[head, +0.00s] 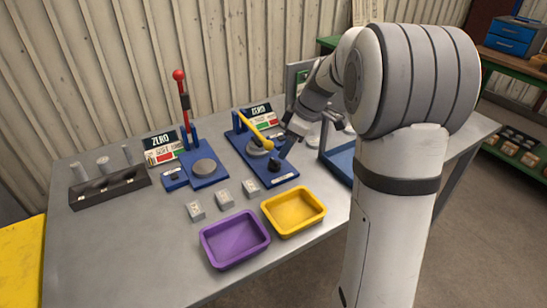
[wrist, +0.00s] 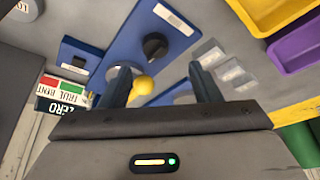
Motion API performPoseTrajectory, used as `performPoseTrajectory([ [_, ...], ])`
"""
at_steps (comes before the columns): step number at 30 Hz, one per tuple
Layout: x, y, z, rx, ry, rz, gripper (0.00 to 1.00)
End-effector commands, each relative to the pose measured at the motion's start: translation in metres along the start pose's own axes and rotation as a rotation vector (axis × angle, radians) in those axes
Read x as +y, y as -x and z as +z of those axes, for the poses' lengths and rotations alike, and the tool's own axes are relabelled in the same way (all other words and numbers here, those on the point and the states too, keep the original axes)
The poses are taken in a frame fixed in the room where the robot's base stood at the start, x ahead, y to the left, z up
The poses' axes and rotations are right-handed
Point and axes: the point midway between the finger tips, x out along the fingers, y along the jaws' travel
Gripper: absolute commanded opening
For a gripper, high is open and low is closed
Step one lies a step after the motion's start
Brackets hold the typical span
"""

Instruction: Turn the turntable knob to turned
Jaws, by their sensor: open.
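The black knob (head: 274,165) sits on the front part of the right blue fixture (head: 286,177), near a small white label. In the wrist view the knob (wrist: 155,46) shows beyond the fingertips, with its pale pointer mark hard to make out. A grey disc (wrist: 118,77) and a yellow ball-ended lever (wrist: 143,84) are on the same fixture, behind the knob in the head view. My gripper (wrist: 160,80) is open and empty, its fingers apart. In the head view it hangs over the fixture's right side, partly hidden by my arm, and is not touching the knob.
A second blue fixture (head: 210,182) with a red-topped lever (head: 182,100) stands left. Several small grey blocks (head: 195,210) lie in front. A purple tray (head: 235,240) and a yellow tray (head: 294,212) are at the front. Sign boards (head: 160,148) stand behind.

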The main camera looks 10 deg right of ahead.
Motion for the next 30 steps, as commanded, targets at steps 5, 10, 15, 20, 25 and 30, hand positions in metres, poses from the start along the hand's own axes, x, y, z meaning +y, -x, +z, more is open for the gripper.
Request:
performPoseTrajectory([
  [5, 0.008, -0.016, 0.000, 0.011, 0.034, -0.003, 0.57],
  [10, 0.007, -0.043, 0.001, 0.009, 0.032, -0.005, 0.57],
  [15, 0.007, -0.068, 0.000, 0.010, 0.032, -0.005, 0.57],
  [20, 0.007, -0.080, 0.001, 0.009, 0.031, -0.003, 0.57],
  [25, 0.007, -0.082, 0.001, 0.010, 0.031, -0.001, 0.57],
  [30, 0.007, -0.081, 0.001, 0.010, 0.030, -0.001, 0.53],
])
